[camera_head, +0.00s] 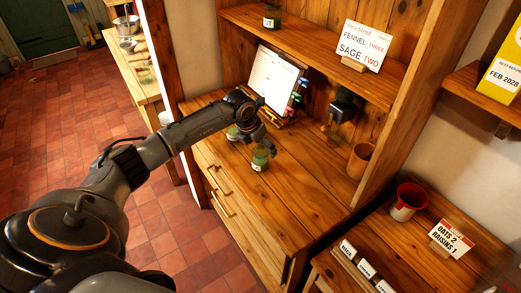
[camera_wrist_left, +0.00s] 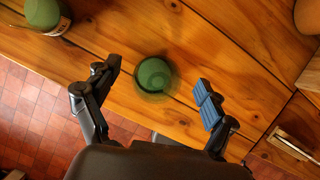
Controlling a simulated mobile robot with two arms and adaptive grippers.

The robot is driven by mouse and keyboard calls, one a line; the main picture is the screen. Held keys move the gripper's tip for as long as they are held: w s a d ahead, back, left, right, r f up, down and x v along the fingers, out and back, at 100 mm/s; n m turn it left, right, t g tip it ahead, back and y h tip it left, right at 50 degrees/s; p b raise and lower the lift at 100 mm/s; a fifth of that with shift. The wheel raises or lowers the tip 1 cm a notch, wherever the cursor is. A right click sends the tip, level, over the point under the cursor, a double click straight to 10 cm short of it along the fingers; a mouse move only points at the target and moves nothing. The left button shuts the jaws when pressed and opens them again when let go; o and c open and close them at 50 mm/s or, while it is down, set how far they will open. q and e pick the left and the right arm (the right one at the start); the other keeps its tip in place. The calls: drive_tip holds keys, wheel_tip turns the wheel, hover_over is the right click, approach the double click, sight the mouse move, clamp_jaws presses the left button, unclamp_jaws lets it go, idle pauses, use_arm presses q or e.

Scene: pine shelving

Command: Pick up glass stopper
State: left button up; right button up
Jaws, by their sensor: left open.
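A round green glassy thing (camera_wrist_left: 155,76), seen from above in the left wrist view, stands on the wooden desk between my left fingers, a little beyond their tips. I take it for the glass stopper; whether it tops a jar cannot be told from above. In the head view a small green jar-like piece (camera_head: 260,158) with a pale patch stands on the desk just below my left gripper (camera_head: 262,128). My left gripper (camera_wrist_left: 157,88) is open and empty, with a finger apart on each side of the green thing. My right gripper is not in view.
Another green jar (camera_wrist_left: 45,14) with a label stands to the left, partly behind my gripper in the head view (camera_head: 232,132). A white board (camera_head: 272,78) and coloured pegs stand behind. A terracotta cup (camera_head: 360,160) is to the right. The desk's front is clear.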

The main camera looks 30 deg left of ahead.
use_arm(q)
drive_tip(key=shift+c, duration=0.4)
drive_tip(key=c, duration=1.1)
drive_tip(key=shift+r, duration=0.1)
